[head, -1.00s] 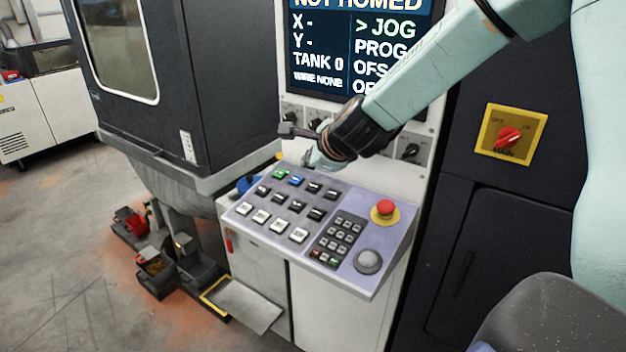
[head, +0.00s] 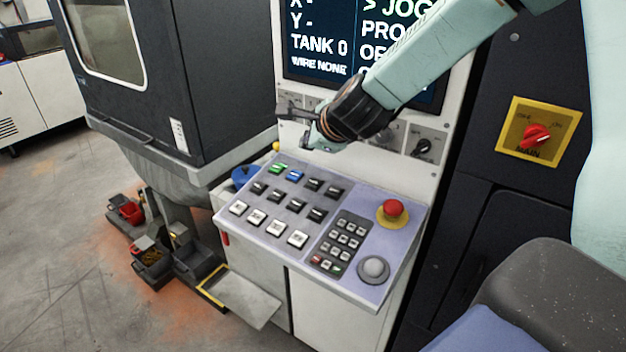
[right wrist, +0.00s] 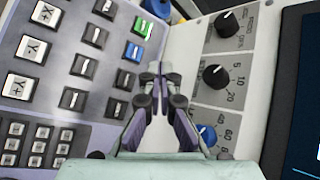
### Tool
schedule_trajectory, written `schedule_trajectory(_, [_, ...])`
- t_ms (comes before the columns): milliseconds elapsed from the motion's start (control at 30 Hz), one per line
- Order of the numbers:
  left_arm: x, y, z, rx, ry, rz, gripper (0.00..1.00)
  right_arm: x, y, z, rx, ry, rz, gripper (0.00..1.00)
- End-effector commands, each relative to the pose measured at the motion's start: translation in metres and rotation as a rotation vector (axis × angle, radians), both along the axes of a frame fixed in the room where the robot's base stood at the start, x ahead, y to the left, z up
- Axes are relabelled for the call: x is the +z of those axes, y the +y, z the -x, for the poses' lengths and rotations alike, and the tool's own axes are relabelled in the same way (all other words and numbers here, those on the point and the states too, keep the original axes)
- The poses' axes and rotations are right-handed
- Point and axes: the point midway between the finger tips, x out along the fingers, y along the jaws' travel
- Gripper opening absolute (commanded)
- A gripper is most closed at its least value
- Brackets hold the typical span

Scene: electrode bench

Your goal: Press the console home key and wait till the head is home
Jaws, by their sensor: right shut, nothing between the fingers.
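The console panel (head: 235,221) slopes below the screen, with a green key (head: 277,168), a blue key (head: 295,175), black keys (head: 298,206) and white keys (head: 257,216). I cannot read which one is the home key. My right gripper (head: 306,143) is shut and empty, above the panel's back edge and apart from the keys. In the right wrist view its fingertips (right wrist: 160,73) are together, beside the green key (right wrist: 125,80) and blue key (right wrist: 133,52). The screen (head: 318,45) shows X and Y with dashes, TANK 0 and WIRE NONE; its top is cut off. My left gripper is not in view.
A red stop button (head: 392,209), a grey knob (head: 373,268) and a number keypad (head: 342,240) are on the panel's right. Rotary knobs (right wrist: 227,25) line the upright face behind. A red main switch (head: 537,136) is at right. Bins (head: 150,260) stand on the floor at left.

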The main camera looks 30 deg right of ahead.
Motion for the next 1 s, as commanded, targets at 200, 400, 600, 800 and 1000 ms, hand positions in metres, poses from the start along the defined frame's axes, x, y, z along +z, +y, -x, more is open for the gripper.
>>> schedule_trajectory(200, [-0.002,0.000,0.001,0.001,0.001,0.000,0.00,-0.002,0.000,-0.001,0.000,-0.001,0.000,0.00])
schedule_trajectory(400, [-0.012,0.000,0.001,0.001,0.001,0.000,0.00,-0.015,-0.003,-0.003,0.000,-0.001,0.000,0.00])
schedule_trajectory(600, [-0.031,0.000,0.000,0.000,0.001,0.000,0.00,-0.039,-0.008,-0.006,-0.001,0.000,0.000,0.00])
schedule_trajectory(800, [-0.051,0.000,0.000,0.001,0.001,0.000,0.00,-0.064,-0.014,-0.009,0.000,-0.001,0.000,0.00])
schedule_trajectory(1000, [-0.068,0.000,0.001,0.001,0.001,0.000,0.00,-0.083,-0.018,-0.010,0.000,-0.001,0.000,0.00])
